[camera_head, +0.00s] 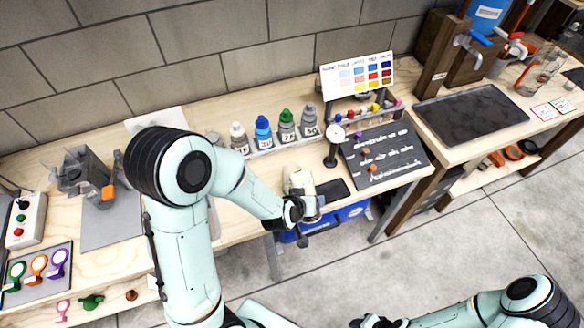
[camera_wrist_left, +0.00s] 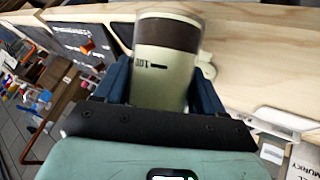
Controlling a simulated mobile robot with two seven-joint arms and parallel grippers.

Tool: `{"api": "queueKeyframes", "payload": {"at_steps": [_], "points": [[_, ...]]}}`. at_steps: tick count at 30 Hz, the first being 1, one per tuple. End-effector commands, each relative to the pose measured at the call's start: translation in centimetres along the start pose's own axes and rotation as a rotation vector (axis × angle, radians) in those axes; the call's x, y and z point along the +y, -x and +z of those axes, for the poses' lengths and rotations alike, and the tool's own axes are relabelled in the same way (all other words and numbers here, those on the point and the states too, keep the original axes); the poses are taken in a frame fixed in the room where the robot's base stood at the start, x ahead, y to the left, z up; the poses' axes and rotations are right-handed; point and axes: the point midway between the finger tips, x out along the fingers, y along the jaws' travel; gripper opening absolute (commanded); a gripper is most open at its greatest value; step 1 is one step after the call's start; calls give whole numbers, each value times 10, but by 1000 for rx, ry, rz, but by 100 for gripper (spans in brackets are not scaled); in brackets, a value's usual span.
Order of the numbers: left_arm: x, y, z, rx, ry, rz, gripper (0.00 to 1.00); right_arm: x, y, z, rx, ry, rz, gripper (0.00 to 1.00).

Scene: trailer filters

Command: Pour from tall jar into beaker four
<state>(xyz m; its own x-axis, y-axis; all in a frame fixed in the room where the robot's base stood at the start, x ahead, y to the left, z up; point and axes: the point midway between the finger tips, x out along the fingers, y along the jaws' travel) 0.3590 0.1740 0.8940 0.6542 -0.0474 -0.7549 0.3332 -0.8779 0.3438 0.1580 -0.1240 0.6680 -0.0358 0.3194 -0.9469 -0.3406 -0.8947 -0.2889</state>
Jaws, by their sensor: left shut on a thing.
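My left gripper (camera_head: 306,208) is shut on a pale cylindrical container (camera_head: 297,178) at the front edge of the bench. In the left wrist view the container (camera_wrist_left: 165,90) stands between the dark blue fingers, has a dark brown band near its far end, and bears a mark that reads 100 turned over. I cannot tell for certain whether it is the tall jar. I cannot pick out beaker four. My right gripper (camera_head: 374,321) is barely in view at the bottom edge, and its fingers are too cut off to read.
Bottles with white, blue (camera_head: 263,132), green (camera_head: 286,125) and grey caps line the back. A colour chart (camera_head: 357,75), a dial on a stand (camera_head: 337,134), a lettered dark mat (camera_head: 410,165) and a black pad (camera_head: 333,192) are nearby. A dark tray (camera_head: 470,115) lies right.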

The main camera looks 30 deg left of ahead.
Motion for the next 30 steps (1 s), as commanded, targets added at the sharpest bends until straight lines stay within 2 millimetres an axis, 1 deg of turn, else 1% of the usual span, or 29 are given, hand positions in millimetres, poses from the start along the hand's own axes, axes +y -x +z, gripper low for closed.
{"api": "queueKeyframes", "payload": {"at_steps": [2, 30], "points": [[1, 1, -3, 0, 3, 3, 18, -1, 2, -1, 2, 1, -1, 43], [3, 6, -9, -51, 38, 20, 18, -6, 9, -8, 10, 4, -4, 43]]}}
